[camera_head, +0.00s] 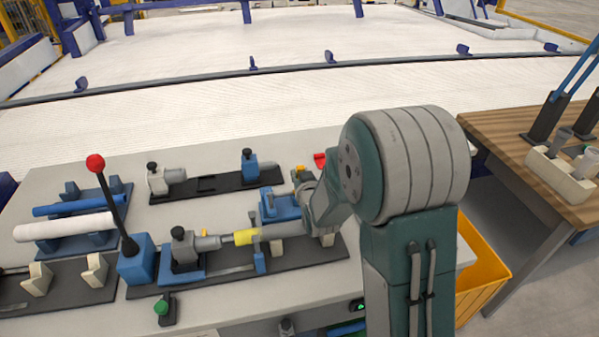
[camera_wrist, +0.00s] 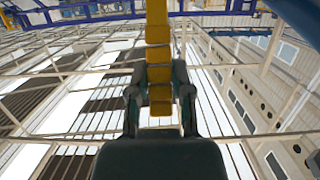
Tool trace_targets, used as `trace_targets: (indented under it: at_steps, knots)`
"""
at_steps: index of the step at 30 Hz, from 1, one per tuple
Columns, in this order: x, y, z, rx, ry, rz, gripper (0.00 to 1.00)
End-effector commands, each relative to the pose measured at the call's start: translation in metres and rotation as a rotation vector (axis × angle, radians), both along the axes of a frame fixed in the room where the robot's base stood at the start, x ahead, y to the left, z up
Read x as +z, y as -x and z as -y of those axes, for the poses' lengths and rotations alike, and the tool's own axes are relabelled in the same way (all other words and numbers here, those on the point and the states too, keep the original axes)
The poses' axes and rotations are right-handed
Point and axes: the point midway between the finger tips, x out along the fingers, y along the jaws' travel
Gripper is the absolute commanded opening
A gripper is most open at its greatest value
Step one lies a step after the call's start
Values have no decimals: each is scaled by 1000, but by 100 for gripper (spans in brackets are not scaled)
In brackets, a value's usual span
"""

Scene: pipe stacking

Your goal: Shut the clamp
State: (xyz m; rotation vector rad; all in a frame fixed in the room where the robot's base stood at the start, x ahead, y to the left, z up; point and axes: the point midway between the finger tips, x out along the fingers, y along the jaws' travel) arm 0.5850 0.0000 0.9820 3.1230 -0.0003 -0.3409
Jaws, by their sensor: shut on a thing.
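My gripper (camera_wrist: 160,92) shows from behind in the wrist view, its two dark fingers closed on either side of a ribbed yellow bar (camera_wrist: 159,55). The bar runs upward from between the fingers; I cannot tell for sure that it is the clamp's handle. In the head view my wrist is over the right end of the fixture on the bench, and my forearm hides the fingers. A blue clamp block (camera_head: 280,206) is just left of my wrist, partly covered. A small yellow piece (camera_head: 299,173) and a red tip (camera_head: 320,158) show beside the wrist.
A grey pipe piece with a yellow sleeve (camera_head: 246,237) lies along the front fixture. A red-knobbed lever (camera_head: 96,163) stands upright on the left. Blue and white pipes (camera_head: 78,227) rest on a rack. A yellow bin (camera_head: 483,270) stands right of the bench, beside a wooden table (camera_head: 520,130).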

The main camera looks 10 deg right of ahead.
Motion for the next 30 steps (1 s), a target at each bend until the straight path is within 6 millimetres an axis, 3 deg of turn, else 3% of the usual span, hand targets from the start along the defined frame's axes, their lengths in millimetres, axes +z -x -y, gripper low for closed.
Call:
trace_targets:
  at_steps: [12,13,15,26,30]
  knots:
    - [-6,3,-1,2,1,-12,0]
    - [-6,3,-1,2,1,-12,36]
    - [-5,2,-1,2,1,-10,63]
    - [-2,2,0,0,0,-2,63]
    - [1,14,0,1,0,-2,63]
